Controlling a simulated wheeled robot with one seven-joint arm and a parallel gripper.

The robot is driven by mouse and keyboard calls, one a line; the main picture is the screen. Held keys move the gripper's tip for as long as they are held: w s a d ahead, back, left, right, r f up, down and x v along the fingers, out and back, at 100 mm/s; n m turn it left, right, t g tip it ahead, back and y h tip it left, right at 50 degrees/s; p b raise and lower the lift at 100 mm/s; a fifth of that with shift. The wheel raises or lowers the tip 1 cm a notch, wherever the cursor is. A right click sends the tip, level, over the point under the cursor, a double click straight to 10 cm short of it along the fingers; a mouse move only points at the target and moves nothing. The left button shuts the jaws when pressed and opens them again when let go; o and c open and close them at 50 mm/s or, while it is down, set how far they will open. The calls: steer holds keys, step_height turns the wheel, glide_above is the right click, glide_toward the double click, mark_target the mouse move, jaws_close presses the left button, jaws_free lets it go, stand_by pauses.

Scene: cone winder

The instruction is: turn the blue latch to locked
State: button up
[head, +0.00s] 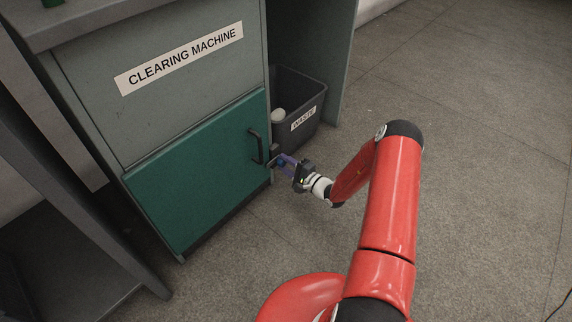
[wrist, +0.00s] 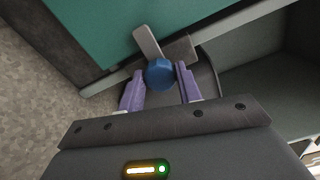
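The blue latch (wrist: 160,74) shows in the wrist view as a round blue knob with a grey bar (wrist: 147,42) that reaches over the edge of the green door (wrist: 95,25). My gripper (wrist: 160,70) has its two purple fingers on either side of the knob, with a thin gap seen at each side. In the head view my gripper (head: 284,162) is at the lower right edge of the green door (head: 195,165), and the latch is mostly hidden by it. The door looks closed.
The door belongs to a cabinet labelled "CLEARING MACHINE" (head: 90,60). A black handle (head: 256,146) stands out from the door, left of my gripper. A grey waste bin (head: 300,103) stands in the bay behind it. The floor (head: 480,160) to the right is clear.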

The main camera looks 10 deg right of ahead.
steer(key=o, duration=0.4)
steer(key=p+v, duration=0.1)
steer(key=v, duration=0.7)
steer(key=shift+w+a, duration=0.1)
steer(key=s+a+r+n+g+p, duration=0.2)
steer(key=s+a+r+n+g, duration=0.2)
steer(key=r, duration=0.6)
steer(key=s+a+r+n+g+y+p, duration=0.1)
steer(key=s+a+r+n+g+p, duration=0.25)
steer(key=r, duration=0.55)
steer(key=s+a+r+n+g, duration=0.4)
steer(key=r+g, duration=0.2)
steer(key=r, duration=0.4)
steer(key=s+d+r+t+h+p, duration=0.1)
steer(key=s+d+r+h+p, duration=0.1)
steer(key=s+r+h, duration=0.2)
steer(key=s+d+r+n+t+h+p, duration=0.1)
steer(key=s+d+r+t+h+p, duration=0.1)
steer(key=s+r, duration=0.6)
steer(key=s+d+r+n+t+h+p, duration=0.1)
steer(key=s+d+r+h, duration=0.1)
steer(key=s+r+h, duration=0.3)
steer(key=shift+s+r+t+h+p, duration=0.2)
steer(key=shift+s+r, duration=0.3)
steer(key=shift+r, duration=0.4)
steer(key=shift+s+r+t+h+p, duration=0.1)
steer(key=shift+s+r+p, duration=0.1)
steer(key=shift+s+r, duration=0.45)
